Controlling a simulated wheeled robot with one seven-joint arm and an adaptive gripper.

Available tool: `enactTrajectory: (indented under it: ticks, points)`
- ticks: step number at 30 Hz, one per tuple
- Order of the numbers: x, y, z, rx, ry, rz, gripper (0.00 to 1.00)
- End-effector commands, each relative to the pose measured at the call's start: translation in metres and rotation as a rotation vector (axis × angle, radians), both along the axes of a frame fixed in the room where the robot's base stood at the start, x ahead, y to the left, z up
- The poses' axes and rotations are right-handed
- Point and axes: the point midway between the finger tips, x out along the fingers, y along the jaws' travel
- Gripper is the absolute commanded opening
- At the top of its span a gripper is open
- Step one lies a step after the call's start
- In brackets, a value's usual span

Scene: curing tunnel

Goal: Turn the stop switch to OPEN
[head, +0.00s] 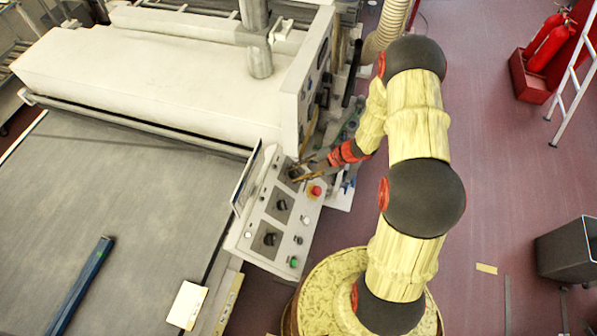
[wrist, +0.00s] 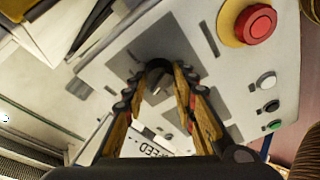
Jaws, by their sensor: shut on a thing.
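A light grey control panel (head: 258,225) carries several black rotary knobs in a row, each on a dark square plate. My gripper (head: 295,174) is at the knob farthest up the panel, beside the red mushroom button. In the wrist view my gripper (wrist: 162,80) has both fingertips on a black rotary switch (wrist: 158,66), one on each side. Its top shows between the fingers; the rest is partly hidden. Its label and pointer direction cannot be read. Part of a printed word, "EED", shows on the panel lower in the wrist view.
A red mushroom button (head: 314,191) on a yellow ring sits close to my gripper; it also shows in the wrist view (wrist: 255,22). Small white, black and green (wrist: 273,125) buttons line the panel edge.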

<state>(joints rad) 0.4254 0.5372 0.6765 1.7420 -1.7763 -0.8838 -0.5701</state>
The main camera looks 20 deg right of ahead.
Motion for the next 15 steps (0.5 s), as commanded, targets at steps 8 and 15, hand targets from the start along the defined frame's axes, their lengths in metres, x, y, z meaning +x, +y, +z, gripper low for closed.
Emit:
enactTrajectory:
  ticks: [8, 15]
  points:
    - [-0.0009, -0.0003, -0.0012, -0.002, 0.002, 0.0, 0.31]
    - [-0.0005, -0.0002, -0.0006, -0.002, 0.0, 0.001, 0.45]
